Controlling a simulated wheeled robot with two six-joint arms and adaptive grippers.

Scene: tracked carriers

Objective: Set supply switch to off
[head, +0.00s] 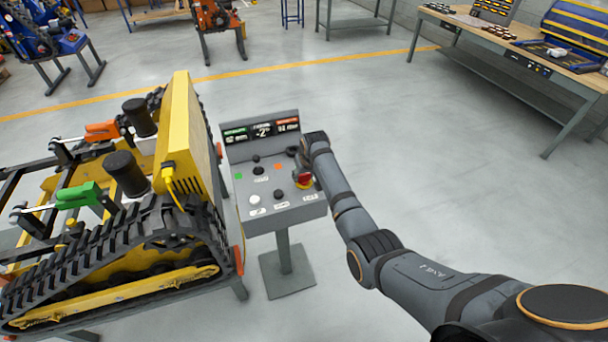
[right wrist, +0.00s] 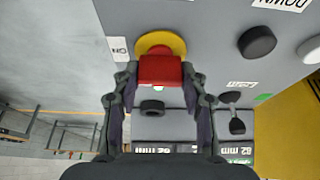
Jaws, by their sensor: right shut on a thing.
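The grey control console (head: 235,175) stands on a post right of the tracked carrier. Its switch with a red handle on a yellow round base, which I take for the supply switch (head: 304,183), is at the right side of the panel. My right gripper (head: 303,168) reaches over it from the right. In the right wrist view, the two fingers of this gripper (right wrist: 159,82) are shut on the red handle (right wrist: 160,69), in front of the yellow base (right wrist: 160,42). A label, seemingly "ON", is left of it there. My left gripper is not in view.
The yellow and black tracked carrier (head: 180,120) stands close left of the console. Black and white buttons (head: 254,199) sit near the switch, and a display (head: 262,130) tops the panel. The floor right of the console is clear, apart from my right arm.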

